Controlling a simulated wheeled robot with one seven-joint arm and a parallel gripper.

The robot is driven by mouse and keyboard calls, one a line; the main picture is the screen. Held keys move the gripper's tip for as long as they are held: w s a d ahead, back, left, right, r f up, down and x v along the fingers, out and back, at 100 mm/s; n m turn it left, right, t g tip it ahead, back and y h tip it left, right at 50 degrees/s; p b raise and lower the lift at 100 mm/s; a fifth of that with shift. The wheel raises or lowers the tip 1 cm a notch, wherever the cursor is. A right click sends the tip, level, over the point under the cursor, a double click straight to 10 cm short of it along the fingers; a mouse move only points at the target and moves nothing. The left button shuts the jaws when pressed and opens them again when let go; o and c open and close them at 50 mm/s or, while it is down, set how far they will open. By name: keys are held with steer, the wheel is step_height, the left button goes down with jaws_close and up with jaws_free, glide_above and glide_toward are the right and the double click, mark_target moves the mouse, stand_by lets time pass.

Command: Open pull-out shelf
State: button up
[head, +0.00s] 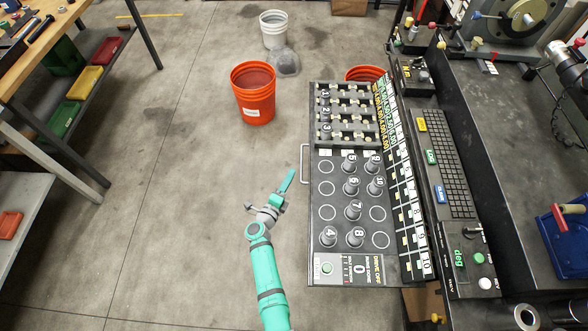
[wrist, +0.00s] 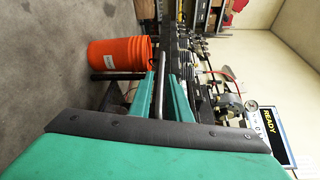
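The pull-out shelf (head: 325,215) is a dark panel with numbered sockets, jutting left from the bench in the head view. Its grey bar handle (head: 303,165) is on the left edge. My gripper (head: 289,181) is just left of the handle in the head view, its fingers pointing up and right. In the wrist view the two teal fingertips of my gripper (wrist: 160,75) stand apart, with the grey handle bar (wrist: 160,85) showing in the gap between them. Whether either finger touches the bar cannot be told. My gripper is open.
An orange bucket (head: 253,100) and a white bucket (head: 273,38) stand on the floor beyond the shelf. A shelved table (head: 60,80) with coloured bins is at the left. The floor (head: 170,200) left of my arm is clear. The bench (head: 500,140) fills the right.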

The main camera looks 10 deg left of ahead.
steer(key=v, duration=0.3)
steer(key=shift+s, duration=0.1)
stand_by(0.6)
